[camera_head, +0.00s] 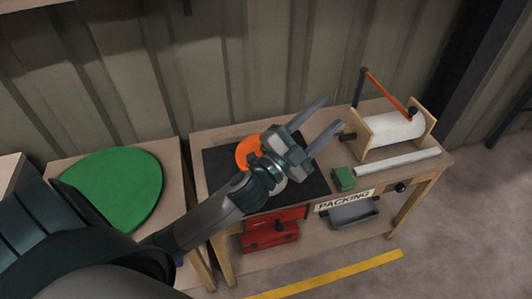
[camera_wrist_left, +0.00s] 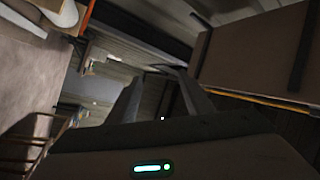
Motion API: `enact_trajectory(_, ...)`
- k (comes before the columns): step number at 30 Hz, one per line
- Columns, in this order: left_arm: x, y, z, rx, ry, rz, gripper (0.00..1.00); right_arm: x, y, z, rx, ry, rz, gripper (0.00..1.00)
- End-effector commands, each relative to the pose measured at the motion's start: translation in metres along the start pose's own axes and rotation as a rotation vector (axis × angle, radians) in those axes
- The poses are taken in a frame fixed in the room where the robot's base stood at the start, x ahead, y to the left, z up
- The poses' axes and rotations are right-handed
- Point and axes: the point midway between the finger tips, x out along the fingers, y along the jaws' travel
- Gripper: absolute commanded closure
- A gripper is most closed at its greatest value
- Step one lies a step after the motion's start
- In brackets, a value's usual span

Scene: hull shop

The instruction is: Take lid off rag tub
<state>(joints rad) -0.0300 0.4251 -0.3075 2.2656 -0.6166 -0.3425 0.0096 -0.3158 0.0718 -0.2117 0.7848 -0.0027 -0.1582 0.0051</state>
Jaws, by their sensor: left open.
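A round orange thing (camera_head: 246,151) sits on the black mat (camera_head: 222,172) on the packing bench. It may be the rag tub or its lid; my left gripper and wrist cover much of it, so I cannot tell which. My left gripper (camera_head: 333,111) is open, its two fingers apart and pointing to the upper right, above the bench. Nothing shows between the fingers, and in the left wrist view the gap (camera_wrist_left: 160,88) is also empty. My right gripper is not in view.
A green box (camera_head: 343,179) and a white paper roll (camera_head: 397,129) in a wooden stand lie right of the mat. A red toolbox (camera_head: 270,236) and a grey tray (camera_head: 354,215) are below. A green disc (camera_head: 115,188) lies on the left table.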

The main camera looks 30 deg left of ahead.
Motion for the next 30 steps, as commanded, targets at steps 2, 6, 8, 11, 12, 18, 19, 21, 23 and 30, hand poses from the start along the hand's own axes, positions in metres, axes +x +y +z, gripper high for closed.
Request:
enact_trajectory(2,0.017,-0.015,-0.037,0.115,0.175,-0.022,0.54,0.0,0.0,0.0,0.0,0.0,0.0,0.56)
enact_trajectory(6,0.027,-0.021,-0.095,0.321,0.468,-0.027,0.54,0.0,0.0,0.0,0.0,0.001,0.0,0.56)
enact_trajectory(8,0.026,-0.018,-0.116,0.414,0.59,-0.017,0.54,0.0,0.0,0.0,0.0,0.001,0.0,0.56)
enact_trajectory(11,0.019,-0.007,-0.14,0.572,0.783,0.018,0.54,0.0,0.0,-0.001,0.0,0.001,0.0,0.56)
enact_trajectory(12,0.015,-0.002,-0.146,0.638,0.857,0.039,0.54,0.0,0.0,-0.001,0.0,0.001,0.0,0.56)
enact_trajectory(18,-0.007,0.031,-0.142,0.968,1.187,0.208,0.54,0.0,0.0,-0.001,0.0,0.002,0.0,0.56)
enact_trajectory(19,-0.01,0.035,-0.136,1.018,1.229,0.242,0.54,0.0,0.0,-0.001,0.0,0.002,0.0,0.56)
enact_trajectory(21,-0.017,0.042,-0.117,1.133,1.321,0.335,0.54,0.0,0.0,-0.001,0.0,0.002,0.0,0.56)
enact_trajectory(23,-0.022,0.045,-0.097,1.231,1.388,0.426,0.54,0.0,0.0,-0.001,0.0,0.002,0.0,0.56)
enact_trajectory(30,-0.037,0.014,0.013,1.572,1.54,0.899,0.54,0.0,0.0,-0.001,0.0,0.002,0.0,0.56)
